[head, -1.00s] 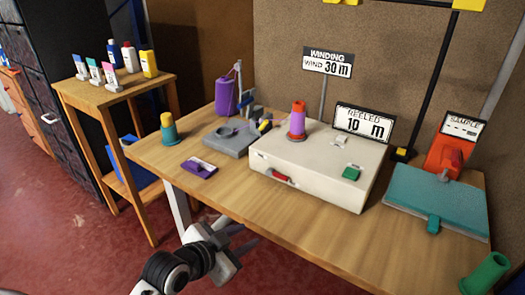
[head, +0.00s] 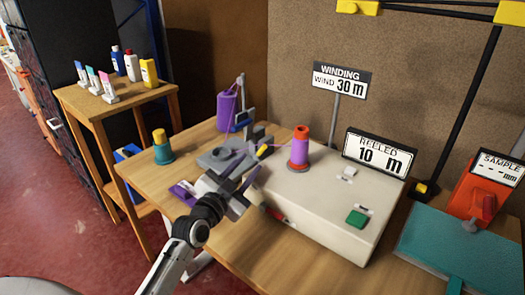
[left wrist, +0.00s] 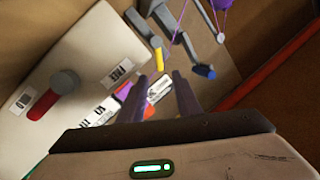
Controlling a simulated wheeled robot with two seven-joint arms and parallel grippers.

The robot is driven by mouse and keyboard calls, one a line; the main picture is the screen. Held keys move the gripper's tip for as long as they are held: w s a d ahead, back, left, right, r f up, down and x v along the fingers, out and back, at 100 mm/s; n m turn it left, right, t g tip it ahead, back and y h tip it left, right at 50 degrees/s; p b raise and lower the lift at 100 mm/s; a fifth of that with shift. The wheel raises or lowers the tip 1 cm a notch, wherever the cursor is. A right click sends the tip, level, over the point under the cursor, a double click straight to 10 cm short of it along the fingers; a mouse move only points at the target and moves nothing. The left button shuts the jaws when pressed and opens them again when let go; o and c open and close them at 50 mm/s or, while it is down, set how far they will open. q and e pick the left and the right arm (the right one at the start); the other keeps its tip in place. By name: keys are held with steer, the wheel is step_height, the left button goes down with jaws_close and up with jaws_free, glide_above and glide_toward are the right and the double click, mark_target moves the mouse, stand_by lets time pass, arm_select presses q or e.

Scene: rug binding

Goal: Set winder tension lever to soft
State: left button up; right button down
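The winder (head: 320,205) is a white box with an orange-and-purple spool (head: 299,148) on top. A red-handled lever (left wrist: 45,105) on a grey hub shows on its white panel in the left wrist view, between small labels; one seems to read FREE. A grey device (head: 215,158) left of the box has a yellow-tipped arm (head: 264,151), also in the left wrist view (left wrist: 158,55). I cannot tell which one is the tension lever. My left gripper (head: 246,182) is open and empty near the box's left end, hiding part of its front. My right gripper is out of view.
A purple spool (head: 228,110) stands behind the grey device. A teal-and-yellow cone (head: 161,148) is on the table's left. Signs (head: 340,80) read WIND 30 m and REELED 10 m (head: 380,153).

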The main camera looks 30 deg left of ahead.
mark_target(262, 149)
arm_select(q)
steer(key=w, duration=0.5)
steer(key=w+a, duration=0.1)
steer(key=w, duration=0.1)
steer(key=shift+w+a, duration=0.1)
steer(key=shift+w, duration=0.25)
steer(key=shift+c, duration=0.4)
jaws_close()
